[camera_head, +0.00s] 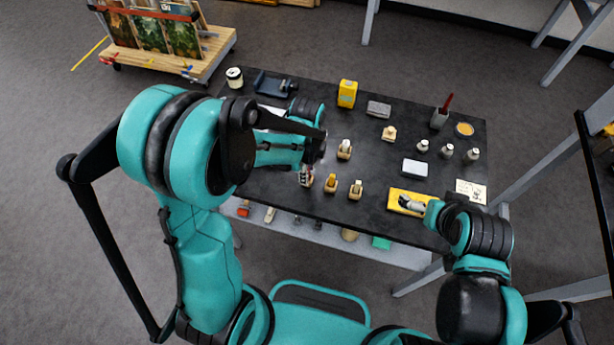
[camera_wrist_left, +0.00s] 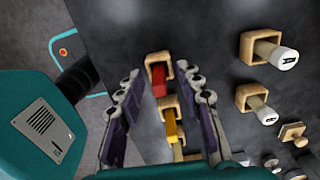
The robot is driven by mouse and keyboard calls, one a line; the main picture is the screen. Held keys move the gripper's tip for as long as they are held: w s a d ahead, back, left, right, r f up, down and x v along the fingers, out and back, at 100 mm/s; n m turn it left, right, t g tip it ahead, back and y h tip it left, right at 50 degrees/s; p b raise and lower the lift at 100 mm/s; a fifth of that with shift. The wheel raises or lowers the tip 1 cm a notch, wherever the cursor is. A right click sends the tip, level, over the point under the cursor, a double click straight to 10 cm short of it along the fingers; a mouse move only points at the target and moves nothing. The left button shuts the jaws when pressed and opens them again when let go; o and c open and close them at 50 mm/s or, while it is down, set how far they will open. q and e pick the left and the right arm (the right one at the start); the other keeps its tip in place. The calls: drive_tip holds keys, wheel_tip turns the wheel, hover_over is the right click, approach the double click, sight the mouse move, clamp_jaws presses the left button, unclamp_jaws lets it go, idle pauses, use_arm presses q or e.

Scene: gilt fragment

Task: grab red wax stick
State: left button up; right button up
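The red wax stick (camera_wrist_left: 158,80) lies in a small wooden holder (camera_wrist_left: 151,60) on the black table, seen in the left wrist view. My left gripper (camera_wrist_left: 164,92) is open, its two fingers on either side of the red stick in that view. I cannot tell its height above the stick. In the head view my left gripper (camera_head: 312,160) is over the table's front left, partly hiding the stick's holder. My right gripper (camera_head: 412,203) is over a yellow tray (camera_head: 398,193) at the front right; its opening is unclear.
A yellow stick (camera_wrist_left: 171,126) in its holder stands beside the red one. A yellow box (camera_head: 347,93), a grey block (camera_head: 378,108) and small bottles (camera_head: 447,150) are on the table (camera_head: 300,90).

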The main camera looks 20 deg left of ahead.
use_arm(q)
clamp_jaws()
idle(0.3)
